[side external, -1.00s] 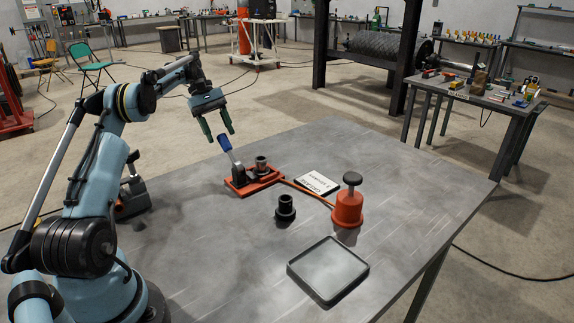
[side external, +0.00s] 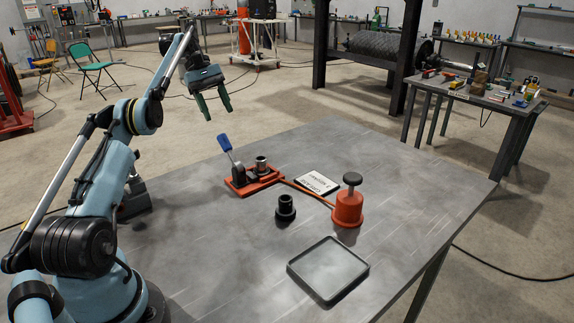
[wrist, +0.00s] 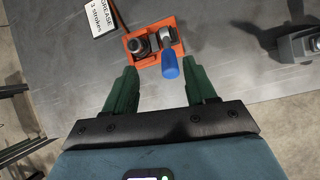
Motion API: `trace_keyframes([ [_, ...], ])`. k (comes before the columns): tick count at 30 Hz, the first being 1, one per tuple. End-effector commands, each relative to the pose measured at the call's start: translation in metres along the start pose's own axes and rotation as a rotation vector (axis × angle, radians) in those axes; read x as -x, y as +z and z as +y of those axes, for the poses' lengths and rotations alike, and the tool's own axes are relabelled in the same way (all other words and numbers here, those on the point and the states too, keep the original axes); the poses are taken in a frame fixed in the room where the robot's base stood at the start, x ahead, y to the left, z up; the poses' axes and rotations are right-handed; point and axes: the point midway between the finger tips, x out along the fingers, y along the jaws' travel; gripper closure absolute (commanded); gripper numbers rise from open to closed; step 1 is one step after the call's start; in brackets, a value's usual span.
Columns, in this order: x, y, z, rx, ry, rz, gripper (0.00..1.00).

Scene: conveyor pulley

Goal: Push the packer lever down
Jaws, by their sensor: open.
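The packer lever is a blue-handled lever (side external: 225,143) on an orange base (side external: 250,182) on the table. The handle stands up, tilted to the left in the side view. In the wrist view the blue handle (wrist: 170,68) points toward the camera, between the fingertips in the picture. A dark and metal cylinder (side external: 262,165) sits on the same base. My gripper (side external: 215,108) is open and empty, above and behind the lever in the side view, apart from it. In the wrist view both green fingers (wrist: 164,90) are spread.
An orange grease pot (side external: 347,208) with a dark knob stands to the right, joined to the base by an orange hose. A black bush (side external: 285,207), a label card (side external: 316,183) and a square tray (side external: 328,290) lie nearby. A grey device (wrist: 292,46) shows at the wrist view's right.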

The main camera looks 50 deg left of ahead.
Motion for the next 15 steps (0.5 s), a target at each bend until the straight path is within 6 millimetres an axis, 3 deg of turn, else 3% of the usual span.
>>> trace_keyframes([
  [2,0.0,0.0,0.0,0.0,0.0,0.0,0.47],
  [8,0.004,0.006,0.007,-0.061,-0.014,0.045,0.78],
  [12,0.009,0.02,0.019,-0.206,-0.051,0.147,0.99],
  [15,0.013,0.032,0.025,-0.338,-0.091,0.237,1.0],
])
